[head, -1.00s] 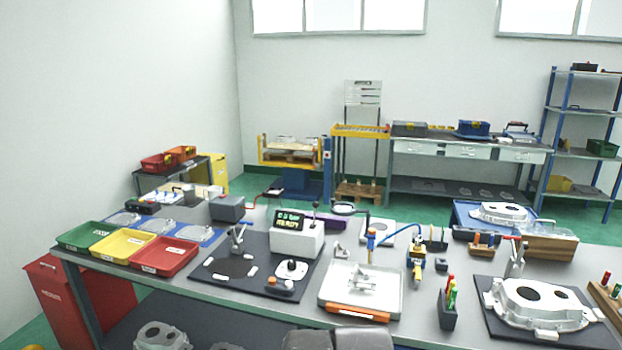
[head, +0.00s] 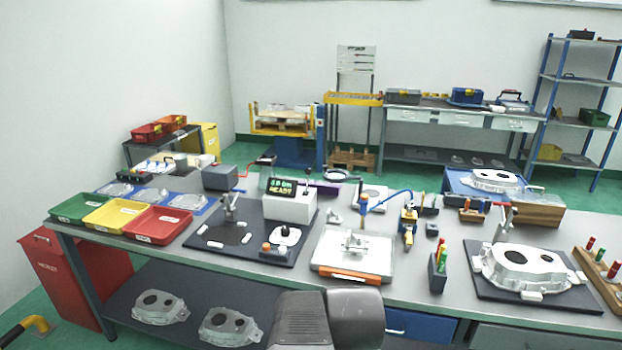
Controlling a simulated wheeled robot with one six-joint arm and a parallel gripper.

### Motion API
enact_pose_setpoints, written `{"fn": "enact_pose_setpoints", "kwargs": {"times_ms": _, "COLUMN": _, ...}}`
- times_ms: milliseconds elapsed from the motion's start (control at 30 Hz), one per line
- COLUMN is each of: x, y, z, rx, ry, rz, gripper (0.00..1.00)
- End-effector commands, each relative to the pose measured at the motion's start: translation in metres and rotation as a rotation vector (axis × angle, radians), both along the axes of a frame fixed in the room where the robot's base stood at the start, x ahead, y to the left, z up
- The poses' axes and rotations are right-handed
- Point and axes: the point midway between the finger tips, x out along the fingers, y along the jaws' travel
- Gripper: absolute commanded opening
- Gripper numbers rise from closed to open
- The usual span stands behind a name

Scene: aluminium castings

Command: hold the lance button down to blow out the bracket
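A small silvery bracket (head: 354,243) sits on a pale, shallow tray (head: 328,258) with an orange strip on its front edge, near the middle of the bench. Behind it stands what looks like the air lance (head: 363,206), a slim upright blue piece with an orange part low down and a blue hose running off to the right. Its button is too small to make out. Dark grey rounded parts of my own arm show at the bottom centre, in front of the bench edge. My gripper's fingers are not visible.
Left of the tray is a dark mat (head: 250,240) with a white READY display box (head: 290,203). A large casting (head: 522,268) lies at the right. Green, yellow and red bins line the left.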

Motion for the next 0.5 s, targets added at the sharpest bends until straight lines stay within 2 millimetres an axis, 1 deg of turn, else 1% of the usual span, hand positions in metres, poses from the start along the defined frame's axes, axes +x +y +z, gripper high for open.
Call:
{"fn": "enact_pose_setpoints", "kwargs": {"times_ms": 33, "x": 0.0, "y": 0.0, "z": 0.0, "rx": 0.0, "ry": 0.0, "rz": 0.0, "gripper": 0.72}}
{"fn": "enact_pose_setpoints", "kwargs": {"times_ms": 67, "x": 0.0, "y": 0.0, "z": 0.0, "rx": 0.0, "ry": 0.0, "rz": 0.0, "gripper": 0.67}}
{"fn": "enact_pose_setpoints", "kwargs": {"times_ms": 100, "x": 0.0, "y": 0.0, "z": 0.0, "rx": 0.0, "ry": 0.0, "rz": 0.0, "gripper": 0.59}}
{"fn": "enact_pose_setpoints", "kwargs": {"times_ms": 167, "x": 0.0, "y": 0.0, "z": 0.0, "rx": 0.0, "ry": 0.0, "rz": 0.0, "gripper": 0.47}}
{"fn": "enact_pose_setpoints", "kwargs": {"times_ms": 200, "x": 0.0, "y": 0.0, "z": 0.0, "rx": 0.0, "ry": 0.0, "rz": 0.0, "gripper": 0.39}}
{"fn": "enact_pose_setpoints", "kwargs": {"times_ms": 267, "x": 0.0, "y": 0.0, "z": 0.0, "rx": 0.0, "ry": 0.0, "rz": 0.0, "gripper": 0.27}}
{"fn": "enact_pose_setpoints", "kwargs": {"times_ms": 300, "x": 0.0, "y": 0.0, "z": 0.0, "rx": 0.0, "ry": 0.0, "rz": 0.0, "gripper": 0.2}}
{"fn": "enact_pose_setpoints", "kwargs": {"times_ms": 367, "x": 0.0, "y": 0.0, "z": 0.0, "rx": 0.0, "ry": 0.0, "rz": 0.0, "gripper": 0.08}}
{"fn": "enact_pose_setpoints", "kwargs": {"times_ms": 400, "x": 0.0, "y": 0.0, "z": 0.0, "rx": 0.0, "ry": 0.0, "rz": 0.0, "gripper": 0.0}}
{"fn": "enact_pose_setpoints", "kwargs": {"times_ms": 500, "x": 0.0, "y": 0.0, "z": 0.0, "rx": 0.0, "ry": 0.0, "rz": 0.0, "gripper": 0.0}}
